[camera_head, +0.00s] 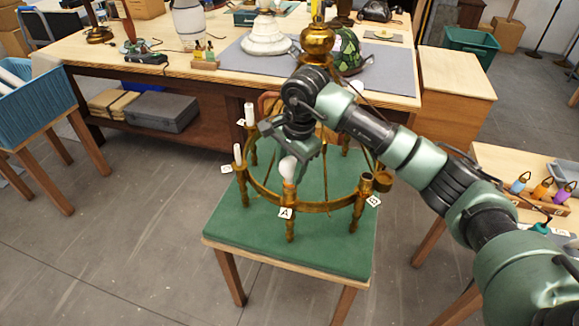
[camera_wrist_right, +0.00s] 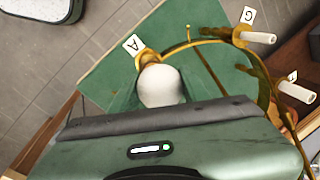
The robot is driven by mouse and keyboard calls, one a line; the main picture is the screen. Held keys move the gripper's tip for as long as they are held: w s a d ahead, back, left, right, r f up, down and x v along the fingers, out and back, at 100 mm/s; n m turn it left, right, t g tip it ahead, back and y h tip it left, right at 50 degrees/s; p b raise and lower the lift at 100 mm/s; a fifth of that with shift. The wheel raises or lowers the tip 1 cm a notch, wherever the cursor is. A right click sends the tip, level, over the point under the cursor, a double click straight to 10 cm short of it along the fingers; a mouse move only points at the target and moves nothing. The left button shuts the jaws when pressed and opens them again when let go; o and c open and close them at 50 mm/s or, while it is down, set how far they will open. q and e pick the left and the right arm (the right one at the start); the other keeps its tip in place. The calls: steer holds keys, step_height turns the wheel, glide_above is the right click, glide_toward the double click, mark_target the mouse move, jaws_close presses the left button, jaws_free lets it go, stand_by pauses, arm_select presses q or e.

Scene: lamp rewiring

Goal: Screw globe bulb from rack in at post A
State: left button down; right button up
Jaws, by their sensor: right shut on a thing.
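The brass ring chandelier (camera_head: 327,208) rests on a green-topped table. Post A, with its white letter tag (camera_head: 286,213), is at the front of the ring; the tag also shows in the right wrist view (camera_wrist_right: 133,45). The white globe bulb (camera_head: 288,167) is upright at the top of post A, and it fills the middle of the right wrist view (camera_wrist_right: 160,86). My right gripper (camera_head: 300,165) is shut on the globe bulb from above. The bulb's base is at the brass socket (camera_wrist_right: 147,57); how deep it sits I cannot tell. My left gripper is not in view.
White candle-shaped bulbs (camera_head: 238,154) stand on posts at the ring's left. Another post with a tag (camera_head: 374,200) is at the right, with an open brass cup. The green table top (camera_head: 240,240) is bare at the front. A workbench (camera_head: 180,72) stands behind.

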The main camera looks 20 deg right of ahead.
steer(key=shift+f+b, duration=0.15)
steer(key=shift+b, duration=0.4)
stand_by(0.8)
steer(key=o, duration=0.5)
steer(key=c, duration=0.6)
steer(key=m, duration=0.5)
steer(key=shift+h+b, duration=0.3)
steer(key=shift+h, duration=0.1)
steer(key=m, duration=0.3)
steer(key=shift+h, duration=0.3)
